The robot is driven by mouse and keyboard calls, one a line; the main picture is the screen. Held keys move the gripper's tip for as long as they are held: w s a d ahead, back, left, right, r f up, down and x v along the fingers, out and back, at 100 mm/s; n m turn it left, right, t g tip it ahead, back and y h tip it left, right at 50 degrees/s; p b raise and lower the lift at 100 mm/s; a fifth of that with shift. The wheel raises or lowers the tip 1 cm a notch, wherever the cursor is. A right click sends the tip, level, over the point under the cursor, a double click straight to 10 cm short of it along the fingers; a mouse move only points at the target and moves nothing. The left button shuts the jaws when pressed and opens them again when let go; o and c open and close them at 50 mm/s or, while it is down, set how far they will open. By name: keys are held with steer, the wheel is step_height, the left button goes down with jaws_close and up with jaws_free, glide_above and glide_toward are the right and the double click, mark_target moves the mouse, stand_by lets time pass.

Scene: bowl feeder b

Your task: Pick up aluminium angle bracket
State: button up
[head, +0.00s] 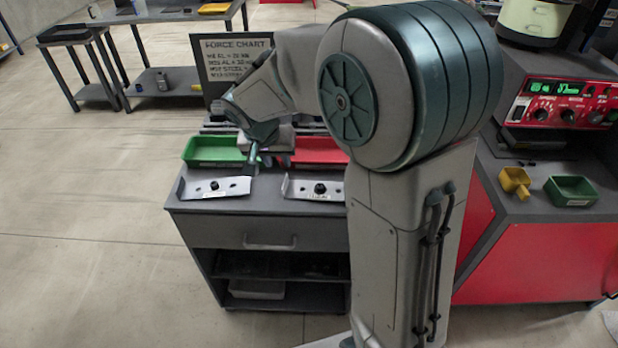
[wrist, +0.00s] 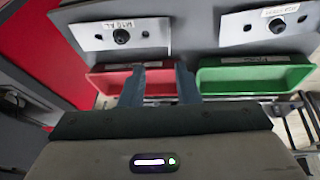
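Two silver bent plates with a dark bolt in the middle lie on the grey cabinet top. The right one in the head view (head: 313,187) also shows at the upper left of the wrist view (wrist: 92,33); its label seems to read M10 AL, so it looks like the aluminium angle bracket. The other plate (head: 207,189) is at the upper right of the wrist view (wrist: 235,38), with a label I cannot read surely. My gripper (head: 270,160) is open and empty above the cabinet. In the wrist view its fingers (wrist: 160,88) overlap the red bin, apart from both plates.
A green bin (head: 212,151) and a red bin (head: 308,150) stand behind the plates. A force chart board (head: 228,58) stands behind. At right, a red panel (head: 565,103), a yellow scoop (head: 515,182) and another green bin (head: 571,191) sit on a bench.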

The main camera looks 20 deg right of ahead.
step_height(320, 180, down, 2)
steer(key=w+a, duration=0.1)
steer(key=w, duration=0.2)
glide_toward(290, 189)
steer(key=shift+w+a+f, duration=0.1)
steer(key=shift+w+a, duration=0.15)
steer(key=shift+w, duration=0.2)
steer(key=shift+w+a+f, duration=0.15)
steer(key=shift+w+a, duration=0.05)
steer(key=shift+w, duration=0.25)
steer(key=shift+p+x, duration=0.4)
steer(key=shift+x, duration=2.5)
steer(key=shift+s+d, duration=0.1)
steer(key=shift+d, duration=0.1)
jaws_close()
